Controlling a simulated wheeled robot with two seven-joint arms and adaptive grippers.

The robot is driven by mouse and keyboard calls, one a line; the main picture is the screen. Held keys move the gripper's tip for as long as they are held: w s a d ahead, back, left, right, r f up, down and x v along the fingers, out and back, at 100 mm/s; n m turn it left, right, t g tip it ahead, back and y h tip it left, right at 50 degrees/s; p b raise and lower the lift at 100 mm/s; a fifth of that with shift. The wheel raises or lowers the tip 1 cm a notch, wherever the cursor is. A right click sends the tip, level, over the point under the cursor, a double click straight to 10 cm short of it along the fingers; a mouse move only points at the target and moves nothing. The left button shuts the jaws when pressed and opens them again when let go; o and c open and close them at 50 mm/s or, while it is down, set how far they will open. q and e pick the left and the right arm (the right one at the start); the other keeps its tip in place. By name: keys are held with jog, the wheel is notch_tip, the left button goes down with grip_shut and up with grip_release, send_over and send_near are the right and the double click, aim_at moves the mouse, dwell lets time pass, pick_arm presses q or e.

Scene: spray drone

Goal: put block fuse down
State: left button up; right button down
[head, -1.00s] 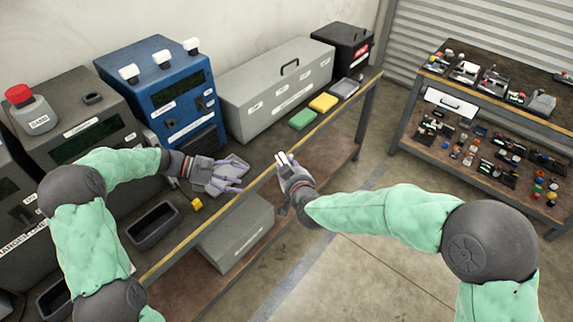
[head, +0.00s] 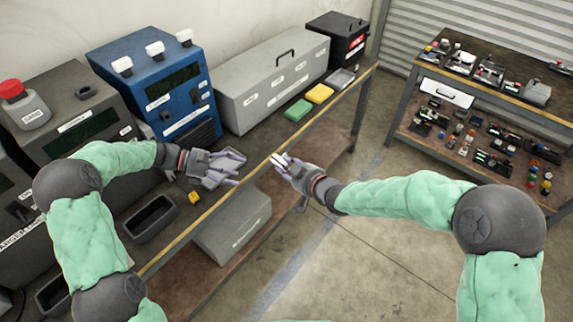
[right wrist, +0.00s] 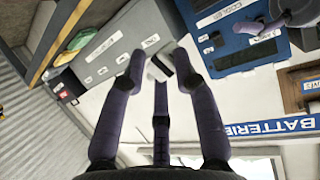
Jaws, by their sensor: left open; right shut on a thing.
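The block fuse, a small white and dark piece (right wrist: 160,67), sits between the purple fingertips of my right gripper (right wrist: 158,75) in the right wrist view. In the head view my right gripper (head: 282,163) is shut on it at the workbench's front edge, and only a white bit of the fuse shows. My left gripper (head: 238,168) is open and empty, over a small grey tray (head: 212,183) on the bench and left of the right gripper. The left gripper partly hides that tray.
The workbench (head: 262,146) holds a blue machine (head: 150,84), a long grey case (head: 270,92), green (head: 298,110) and yellow (head: 319,94) blocks, a small yellow piece (head: 194,197) and a dark bin (head: 151,219). A cluttered cart (head: 500,85) stands right, across open floor.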

pick_arm(q)
jog(key=shift+c, duration=0.4)
pick_arm(e)
notch_tip(320, 180, down, 7)
jog(key=s+d+n+g+y, duration=0.2)
jog(key=n+g+y, duration=0.3)
jog(key=n+g, duration=0.5)
jog(key=shift+d+r, duration=0.15)
pick_arm(q)
jog(key=d+f+m, duration=0.1)
jog(key=d+m, duration=0.3)
jog(key=m, duration=0.7)
jog(key=s+d+f+m, duration=0.1)
jog(key=d+m, duration=0.3)
jog(key=m, duration=0.8)
jog(key=s+d+f+m+t+y, duration=0.1)
jog(key=d+m, duration=0.4)
jog(key=m, duration=0.7)
jog(key=shift+s+f, duration=0.2)
jog(key=shift+f, duration=0.55)
pick_arm(e)
jog(key=shift+y, duration=0.3)
